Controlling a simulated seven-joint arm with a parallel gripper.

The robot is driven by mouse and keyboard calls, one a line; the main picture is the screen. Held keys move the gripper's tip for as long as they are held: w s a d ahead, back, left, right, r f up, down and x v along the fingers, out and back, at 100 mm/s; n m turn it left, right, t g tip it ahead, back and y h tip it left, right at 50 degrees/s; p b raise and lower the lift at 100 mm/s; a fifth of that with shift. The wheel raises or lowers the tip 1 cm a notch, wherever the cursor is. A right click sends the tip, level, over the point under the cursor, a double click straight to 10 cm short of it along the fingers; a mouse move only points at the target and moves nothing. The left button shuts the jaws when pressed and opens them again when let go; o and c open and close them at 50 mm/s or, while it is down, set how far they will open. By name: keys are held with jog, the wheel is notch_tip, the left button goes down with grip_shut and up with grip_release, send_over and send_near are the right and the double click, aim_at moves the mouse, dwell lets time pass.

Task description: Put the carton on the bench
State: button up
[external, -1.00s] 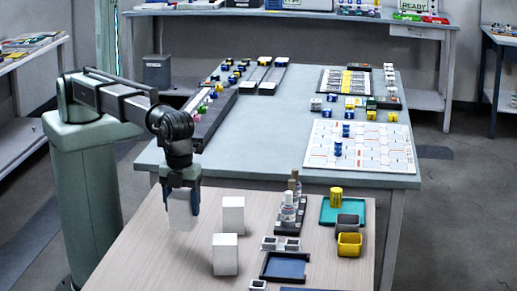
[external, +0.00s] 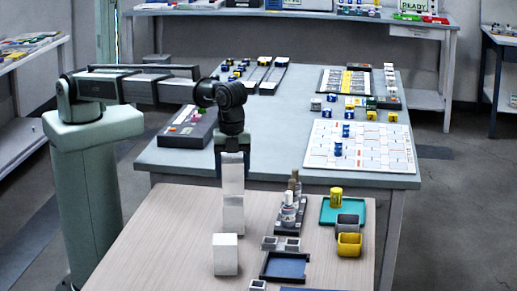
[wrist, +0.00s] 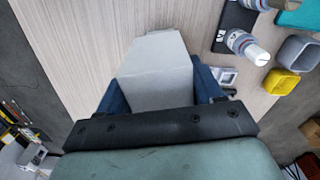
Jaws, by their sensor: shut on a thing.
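My gripper (external: 232,160) points down and is shut on a white carton (external: 233,182), which hangs upright between its fingers. In the wrist view the held carton (wrist: 155,72) sits between the blue fingers and fills the middle. A second white carton (external: 233,217) stands on the wood-topped bench (external: 165,240); the held carton overlaps its top in the external view. I cannot tell whether the two touch or one is behind the other. A third white carton (external: 225,256) stands nearer the front.
Right of the cartons are a dark rack with bottles (external: 289,212), a teal tray (external: 356,213), grey and yellow bins (external: 349,245) and a blue-lined tray (external: 285,266). The bench's left part is clear. A grey table (external: 270,130) with small blocks stands behind.

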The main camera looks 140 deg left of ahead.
jog(key=s+a+r+n, duration=0.1)
jog(key=s+a+n, duration=0.3)
jog(key=s+a, duration=0.8)
jog(key=s+a+r+n, duration=0.1)
jog(key=s+a+n, duration=0.5)
jog(key=a, duration=1)
jog(key=s+a+n, duration=0.1)
jog(key=s+a, duration=0.4)
jog(key=s, duration=0.5)
jog(key=s+a+n, duration=0.2)
jog(key=s+a, duration=0.3)
jog(key=s, duration=0.5)
jog(key=s+a+r+n, duration=0.1)
jog(key=s+a, duration=0.4)
jog(key=s, duration=0.5)
jog(key=shift+a+n, duration=0.35)
jog(key=shift+n, duration=0.25)
jog(key=shift+w, duration=0.1)
jog(key=shift+f, duration=4.95)
jog(key=shift+f, duration=0.1)
